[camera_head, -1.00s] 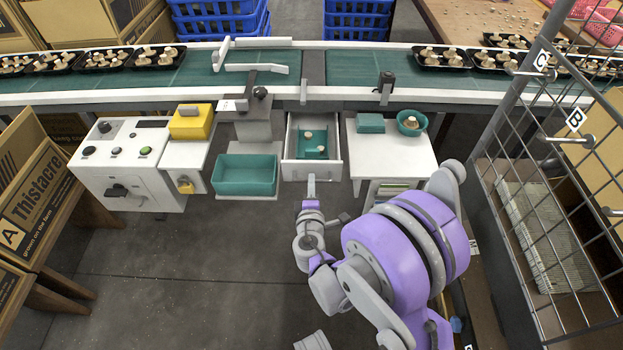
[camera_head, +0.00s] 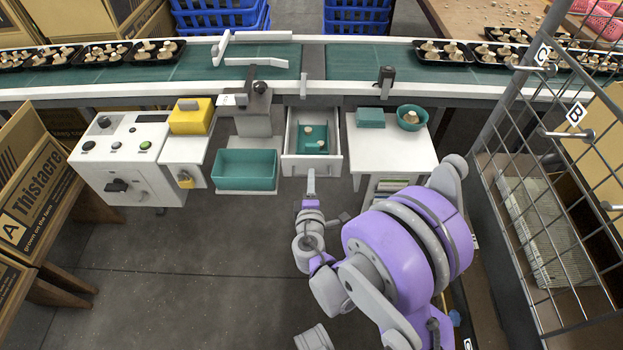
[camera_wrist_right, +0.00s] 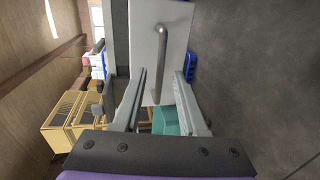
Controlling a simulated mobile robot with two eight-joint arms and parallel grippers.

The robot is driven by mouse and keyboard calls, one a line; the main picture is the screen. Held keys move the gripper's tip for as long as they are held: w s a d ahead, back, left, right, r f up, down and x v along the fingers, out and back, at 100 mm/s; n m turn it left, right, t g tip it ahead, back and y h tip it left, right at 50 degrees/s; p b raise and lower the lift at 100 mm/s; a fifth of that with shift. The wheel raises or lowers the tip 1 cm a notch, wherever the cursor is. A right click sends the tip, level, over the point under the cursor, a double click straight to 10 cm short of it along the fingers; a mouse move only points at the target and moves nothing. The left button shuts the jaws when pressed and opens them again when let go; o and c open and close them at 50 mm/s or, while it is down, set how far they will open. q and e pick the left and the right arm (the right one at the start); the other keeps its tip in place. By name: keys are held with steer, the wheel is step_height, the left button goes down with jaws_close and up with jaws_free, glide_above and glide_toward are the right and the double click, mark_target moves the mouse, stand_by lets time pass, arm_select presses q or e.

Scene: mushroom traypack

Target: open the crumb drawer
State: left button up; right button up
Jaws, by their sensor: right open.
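The white drawer (camera_head: 291,167) under the conveyor stands pulled out, and I look down into it. A teal insert and small mushrooms (camera_head: 308,131) lie inside. My right gripper (camera_head: 310,175) is just in front of the drawer front, with its fingers pointing at it. In the right wrist view, the gripper (camera_wrist_right: 160,92) is open, and the grey bar handle (camera_wrist_right: 161,62) on the white drawer front (camera_wrist_right: 146,24) appears between and beyond its fingers. I cannot tell whether a finger touches the handle.
A teal bin (camera_head: 246,184) stands left of the drawer, beside a white control box (camera_head: 128,165). To the right is a white side table (camera_head: 392,150) with a teal box and bowl. A wire rack (camera_head: 545,190) stands at far right. The floor in front is clear.

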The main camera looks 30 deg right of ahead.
arm_select(q)
steer(key=shift+r+p, duration=0.3)
steer(key=shift+r, duration=0.15)
arm_select(e)
steer(key=v, duration=0.9)
steer(key=shift+s, duration=0.2)
steer(key=shift+a, duration=0.1)
steer(key=s+d+f+m+g+y, duration=0.2)
steer(key=s+d+m+g, duration=0.1)
steer(key=s+m+g, duration=0.25)
steer(key=s+a+r+m+g+y, duration=0.1)
steer(key=s+a+m+g+y, duration=0.2)
steer(key=s+a+m+y, duration=0.45)
arm_select(q)
step_height(320, 180, up, 23)
steer(key=w+t+p, duration=0.1)
steer(key=p, duration=1.9)
steer(key=shift+w+f, duration=0.2)
steer(key=shift+w, duration=0.05)
arm_select(e)
step_height(320, 180, up, 23)
steer(key=n+h, duration=0.1)
steer(key=shift+s+a+t, duration=0.35)
steer(key=shift+s+a, duration=0.05)
steer(key=shift+s, duration=0.05)
